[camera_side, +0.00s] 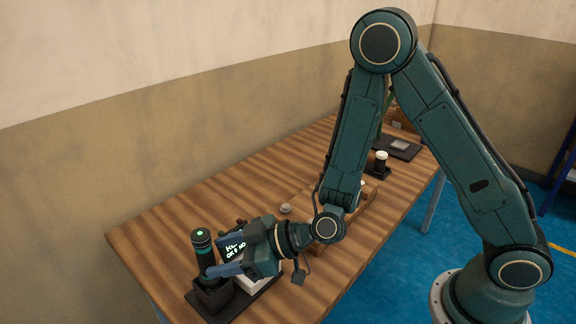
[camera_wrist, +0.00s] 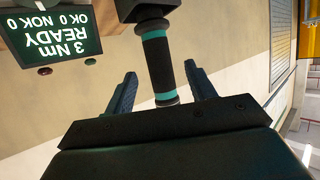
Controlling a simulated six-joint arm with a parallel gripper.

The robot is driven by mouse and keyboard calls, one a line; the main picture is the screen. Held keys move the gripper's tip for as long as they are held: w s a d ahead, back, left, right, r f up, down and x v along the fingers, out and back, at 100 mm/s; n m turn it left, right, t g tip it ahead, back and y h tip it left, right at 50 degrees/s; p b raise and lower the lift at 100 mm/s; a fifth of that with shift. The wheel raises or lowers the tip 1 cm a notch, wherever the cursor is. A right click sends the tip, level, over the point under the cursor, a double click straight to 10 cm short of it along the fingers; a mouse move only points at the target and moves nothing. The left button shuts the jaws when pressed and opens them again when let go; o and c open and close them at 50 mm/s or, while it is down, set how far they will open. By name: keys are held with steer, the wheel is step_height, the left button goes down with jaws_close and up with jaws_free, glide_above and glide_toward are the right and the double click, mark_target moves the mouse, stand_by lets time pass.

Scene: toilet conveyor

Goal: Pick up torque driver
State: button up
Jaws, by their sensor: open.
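The torque driver (camera_side: 203,254) is a dark cylinder with teal bands and a green light on its top end. It stands upright in a black holder (camera_side: 211,294) at the table's near left end. In the wrist view the driver (camera_wrist: 160,65) shows upside down, its dark grip between the two blue fingers. My gripper (camera_wrist: 158,92) is open, with a finger on either side of the driver and visible gaps to it. In the side view my gripper (camera_side: 222,268) lies level beside the driver, and one finger crosses in front of its lower part.
A display (camera_wrist: 52,32) reading "3 Nm READY, OK 0 NOK 0" stands close beside the driver; it also shows in the side view (camera_side: 236,246). A wooden table (camera_side: 165,232) carries several items farther back, including a black stand with a white-topped part (camera_side: 381,163). A wall runs behind.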

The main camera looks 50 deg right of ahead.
mark_target(201, 274)
steer(key=shift+w+a+f, duration=0.1)
steer(key=shift+w+a, duration=0.05)
steer(key=shift+w, duration=0.05)
steer(key=shift+x, duration=2.85)
steer(key=c, duration=1.1)
